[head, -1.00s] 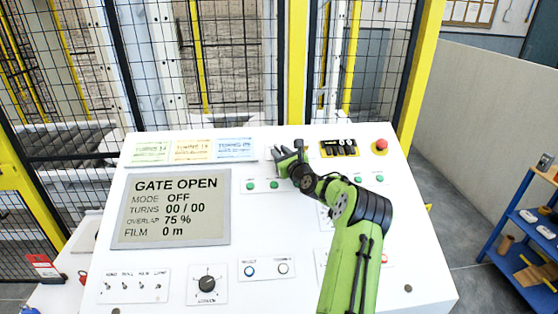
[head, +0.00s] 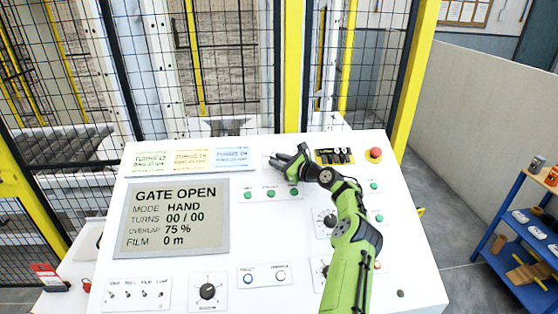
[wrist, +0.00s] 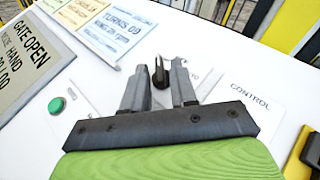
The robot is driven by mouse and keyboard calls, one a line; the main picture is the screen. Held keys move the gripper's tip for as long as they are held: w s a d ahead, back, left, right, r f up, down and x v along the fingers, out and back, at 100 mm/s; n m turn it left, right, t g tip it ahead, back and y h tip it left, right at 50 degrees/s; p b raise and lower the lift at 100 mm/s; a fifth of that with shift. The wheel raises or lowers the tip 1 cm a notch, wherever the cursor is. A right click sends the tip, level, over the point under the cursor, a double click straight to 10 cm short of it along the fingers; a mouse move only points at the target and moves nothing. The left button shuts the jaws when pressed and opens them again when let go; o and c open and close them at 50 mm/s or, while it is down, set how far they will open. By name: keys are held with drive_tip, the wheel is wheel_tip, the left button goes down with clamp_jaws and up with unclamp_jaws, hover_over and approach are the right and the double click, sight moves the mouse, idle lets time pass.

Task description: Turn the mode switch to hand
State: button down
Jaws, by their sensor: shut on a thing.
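The mode switch (wrist: 158,70) is a small dark knob on the white panel, seen between my fingertips in the wrist view. Lettering beside it is partly covered; "CONTROL" shows to its right. My gripper (wrist: 160,78) is shut on the knob. In the head view my gripper (head: 274,160) reaches the upper part of the panel and hides the switch. The display (head: 173,217) reads GATE OPEN, MODE HAND, TURNS 00 / 00, OVERLAP 75 %, FILM 0 m.
Green buttons (head: 270,193) sit just below my gripper. A red emergency button (head: 375,154) and a yellow-framed black block (head: 336,156) are to its right. Coloured cards (head: 194,158) lie to its left. A mesh fence (head: 240,60) stands behind the panel.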

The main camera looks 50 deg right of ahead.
drive_tip(key=c, duration=1.2)
unclamp_jaws()
drive_tip(key=shift+s, duration=0.1)
drive_tip(key=s+r+b, duration=0.1)
drive_tip(key=s+b, duration=0.1)
drive_tip(key=s, duration=1.3)
drive_tip(key=shift+s+d+r, duration=0.15)
drive_tip(key=shift+s+r, duration=0.05)
drive_tip(key=shift+r, duration=0.15)
